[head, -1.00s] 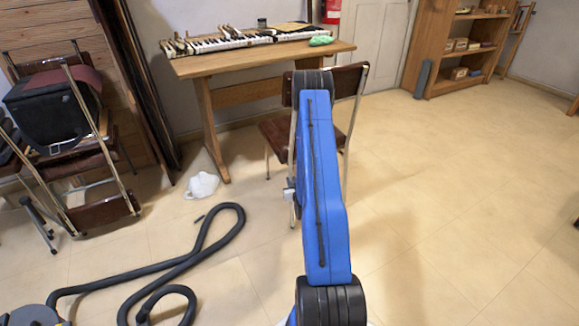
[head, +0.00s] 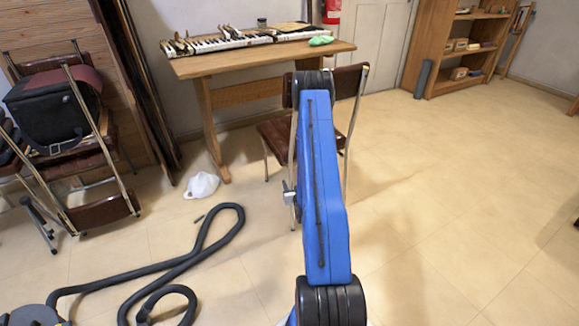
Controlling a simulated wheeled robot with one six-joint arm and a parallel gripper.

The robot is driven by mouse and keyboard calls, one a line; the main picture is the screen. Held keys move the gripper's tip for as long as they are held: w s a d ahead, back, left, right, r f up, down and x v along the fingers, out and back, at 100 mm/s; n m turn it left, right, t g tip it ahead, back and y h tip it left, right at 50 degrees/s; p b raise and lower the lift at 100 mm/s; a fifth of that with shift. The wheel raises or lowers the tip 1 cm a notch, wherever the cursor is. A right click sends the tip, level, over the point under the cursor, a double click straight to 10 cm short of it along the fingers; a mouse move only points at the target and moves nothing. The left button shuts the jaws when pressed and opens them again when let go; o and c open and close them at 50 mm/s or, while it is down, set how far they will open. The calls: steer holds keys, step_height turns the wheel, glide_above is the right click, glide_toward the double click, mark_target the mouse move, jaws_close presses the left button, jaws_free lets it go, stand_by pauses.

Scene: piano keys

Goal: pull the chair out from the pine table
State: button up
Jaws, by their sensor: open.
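The chair (head: 274,133) has a brown seat, a brown backrest and thin metal legs. It stands upright at the front right of the pine table (head: 228,64), its backrest towards me. My blue arm covers its middle. A small grey part that seems to belong to my gripper (head: 289,194) shows at the left edge of the blue link, by a rear leg of the chair. The rest of the gripper is hidden behind the arm. I see nothing held, and I cannot tell whether it touches the chair.
A piano keyboard (head: 235,41) lies on the table. A white bag (head: 202,185) is on the floor by the table leg. A black hose (head: 185,262) curls at lower left. Stacked chairs (head: 85,150) stand at left. A shelf (head: 455,45) stands at back right.

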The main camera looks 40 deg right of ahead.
steer(key=s+a, duration=0.4)
steer(key=s, duration=0.4)
steer(key=shift+s+a, duration=0.3)
steer(key=shift+a, duration=0.1)
stand_by(0.7)
